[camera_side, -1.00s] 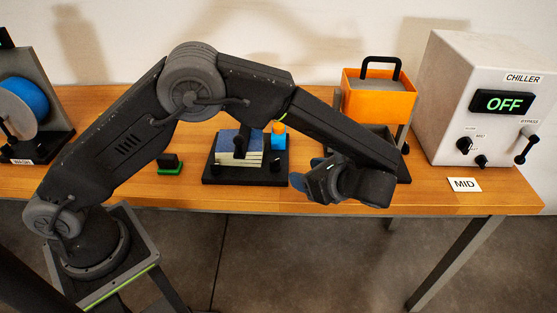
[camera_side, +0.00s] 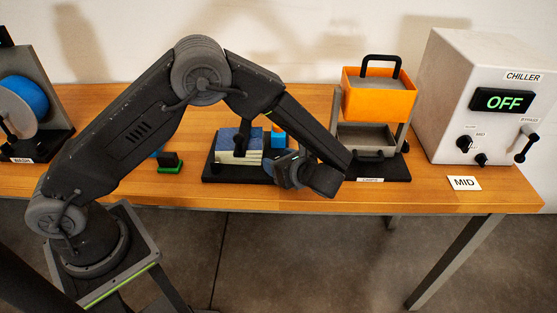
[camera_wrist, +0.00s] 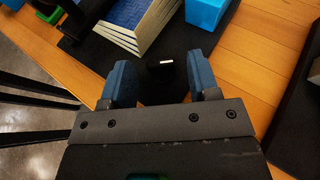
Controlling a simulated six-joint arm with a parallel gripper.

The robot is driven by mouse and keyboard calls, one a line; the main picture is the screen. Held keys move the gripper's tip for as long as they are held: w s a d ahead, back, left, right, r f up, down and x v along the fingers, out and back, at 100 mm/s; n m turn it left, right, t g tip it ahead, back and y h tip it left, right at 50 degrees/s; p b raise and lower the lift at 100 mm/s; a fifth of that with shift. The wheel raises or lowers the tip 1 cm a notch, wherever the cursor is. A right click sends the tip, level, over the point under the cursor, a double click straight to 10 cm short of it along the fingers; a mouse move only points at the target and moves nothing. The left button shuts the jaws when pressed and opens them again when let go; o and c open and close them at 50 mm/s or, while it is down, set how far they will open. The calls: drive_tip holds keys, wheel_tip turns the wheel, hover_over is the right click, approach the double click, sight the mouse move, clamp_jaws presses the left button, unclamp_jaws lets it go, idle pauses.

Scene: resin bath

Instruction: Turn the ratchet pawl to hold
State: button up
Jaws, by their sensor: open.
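In the wrist view, a black knob with a short white mark (camera_wrist: 165,62) sits on a black base, and I take it for the ratchet pawl. No label shows on it. My gripper (camera_wrist: 163,80) is open, with one blue finger on each side of the knob. I cannot tell whether either finger touches it. In the side view, my gripper (camera_side: 278,167) is low at the right front of the black base (camera_side: 212,176) and hides the knob. A stack of pale sheets with a blue top (camera_side: 240,146) lies on that base.
A blue block (camera_wrist: 204,12) stands behind the knob. A small black block on a green pad (camera_side: 170,163) is to the left. The orange container (camera_side: 378,96) on its stand and the white chiller (camera_side: 450,100) reading OFF are right. Bare wood separates the bases.

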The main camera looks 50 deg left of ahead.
drive_tip(key=shift+a+f, duration=0.15)
drive_tip(key=shift+a, duration=0.15)
drive_tip(key=shift+c, duration=0.4)
drive_tip(key=c, duration=0.8)
drive_tip(key=shift+c, duration=0.2)
drive_tip(key=shift+t, duration=0.3)
drive_tip(key=m+t, duration=0.2)
drive_tip(key=m+t+h, duration=0.1)
drive_tip(key=shift+s+m+t, duration=0.25)
drive_tip(key=shift+m+t, duration=0.05)
drive_tip(key=shift+s+a+m+t+h, duration=0.1)
drive_tip(key=shift+m+t+h, duration=0.65)
drive_tip(key=shift+m+t, duration=0.15)
drive_tip(key=shift+s+a+m+t+h, duration=0.1)
drive_tip(key=shift+m+t+h, duration=0.7)
drive_tip(key=shift+m, duration=0.1)
